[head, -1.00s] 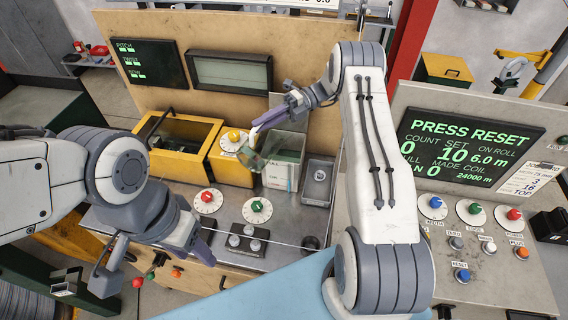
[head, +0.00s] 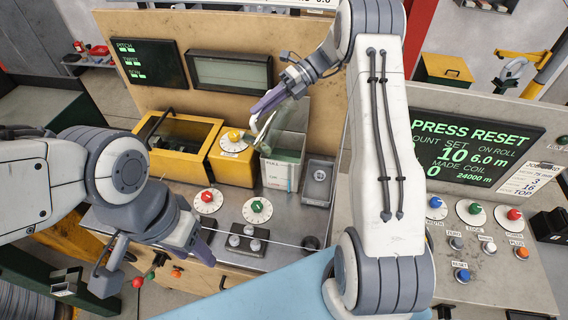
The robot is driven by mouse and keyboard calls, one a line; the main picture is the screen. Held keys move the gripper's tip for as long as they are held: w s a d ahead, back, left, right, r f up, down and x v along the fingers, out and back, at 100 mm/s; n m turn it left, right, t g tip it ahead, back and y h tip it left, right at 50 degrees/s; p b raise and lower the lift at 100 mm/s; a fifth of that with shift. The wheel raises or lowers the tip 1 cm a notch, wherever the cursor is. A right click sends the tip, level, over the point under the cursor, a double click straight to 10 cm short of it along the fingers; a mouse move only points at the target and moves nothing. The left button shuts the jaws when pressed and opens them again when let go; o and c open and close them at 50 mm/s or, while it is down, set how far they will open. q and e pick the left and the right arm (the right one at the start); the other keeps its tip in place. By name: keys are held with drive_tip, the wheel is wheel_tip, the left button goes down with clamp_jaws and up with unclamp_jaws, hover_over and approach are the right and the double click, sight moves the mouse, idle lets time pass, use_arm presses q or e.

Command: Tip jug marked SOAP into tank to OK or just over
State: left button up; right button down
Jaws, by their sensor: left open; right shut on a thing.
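I cannot tell whether liquid is flowing, or the level against the OK mark. My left gripper (head: 112,272) is open and empty at the lower left, away from the tank.
A yellow box (head: 184,160) and a yellow dial unit (head: 231,166) stand left of the tank. A grey box (head: 319,181) is close on its right. Red (head: 207,201) and green (head: 257,211) dials lie in front. A wire crosses the front bench.

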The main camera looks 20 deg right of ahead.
drive_tip(key=shift+r, duration=0.15)
drive_tip(key=shift+r+n+t+h, duration=0.35)
drive_tip(key=shift+r+h, duration=0.3)
drive_tip(key=shift+h, duration=0.35)
drive_tip(key=r+t+h, duration=0.1)
drive_tip(key=r+n+t+h, duration=0.1)
drive_tip(key=h, duration=0.1)
drive_tip(key=shift+a, duration=0.1)
drive_tip(key=r+t+h, duration=0.1)
drive_tip(key=h, duration=0.1)
drive_tip(key=r+n+t+h, duration=0.1)
drive_tip(key=h, duration=0.1)
drive_tip(key=shift+r+t+h, duration=0.25)
drive_tip(key=shift+t+h, duration=0.2)
drive_tip(key=shift+h, duration=0.15)
drive_tip(key=shift+f, duration=0.1)
